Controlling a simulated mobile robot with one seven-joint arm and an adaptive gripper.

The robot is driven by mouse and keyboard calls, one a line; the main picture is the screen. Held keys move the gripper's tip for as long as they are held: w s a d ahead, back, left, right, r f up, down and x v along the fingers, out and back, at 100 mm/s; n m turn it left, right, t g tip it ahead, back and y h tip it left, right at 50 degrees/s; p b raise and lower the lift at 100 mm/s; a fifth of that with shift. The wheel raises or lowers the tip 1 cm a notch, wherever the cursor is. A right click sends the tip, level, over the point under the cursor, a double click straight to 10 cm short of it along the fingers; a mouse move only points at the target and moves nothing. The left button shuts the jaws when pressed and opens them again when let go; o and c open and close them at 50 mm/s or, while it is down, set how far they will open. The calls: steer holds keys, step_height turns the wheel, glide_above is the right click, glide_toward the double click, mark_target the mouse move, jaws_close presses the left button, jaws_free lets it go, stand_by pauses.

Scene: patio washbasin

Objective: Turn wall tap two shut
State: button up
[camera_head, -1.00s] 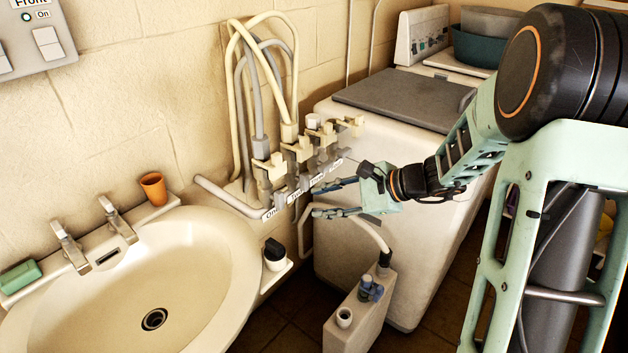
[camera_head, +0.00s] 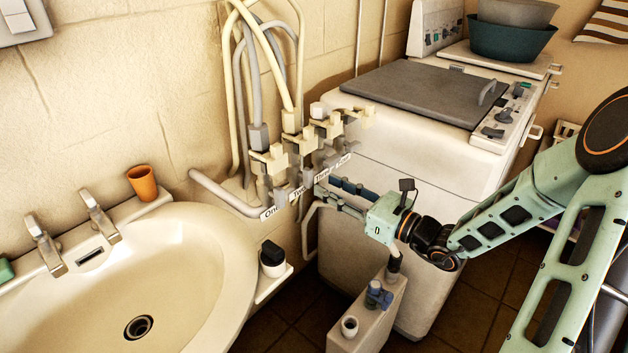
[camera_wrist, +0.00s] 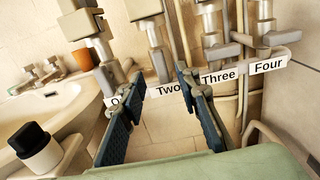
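Wall tap two (camera_head: 298,143) is the second in a row of cream and grey taps on the wall pipe. In the wrist view tap two (camera_wrist: 157,50) stands above the label "Two" (camera_wrist: 170,90). Its cream upper part is cut off by the top edge there; I cannot tell whether its handle is open or shut. My gripper (camera_head: 322,186) is in front of the label strip, below the taps. In the wrist view my gripper (camera_wrist: 160,76) has its blue-padded fingers spread apart with nothing between them. The "Two" label shows between the fingertips, below the tap body.
Tap one (camera_wrist: 90,30) is left of tap two; tap three (camera_wrist: 212,42) and tap four (camera_wrist: 265,40) are right. The washbasin (camera_head: 190,290) is left, with an orange cup (camera_head: 142,182). A washing machine (camera_head: 425,160) stands right. A box with a hose (camera_head: 368,315) is below my gripper.

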mark_target(311, 178)
steer(key=x, duration=0.5)
steer(key=shift+w+a, duration=0.15)
steer(key=shift+a, duration=0.1)
jaws_close()
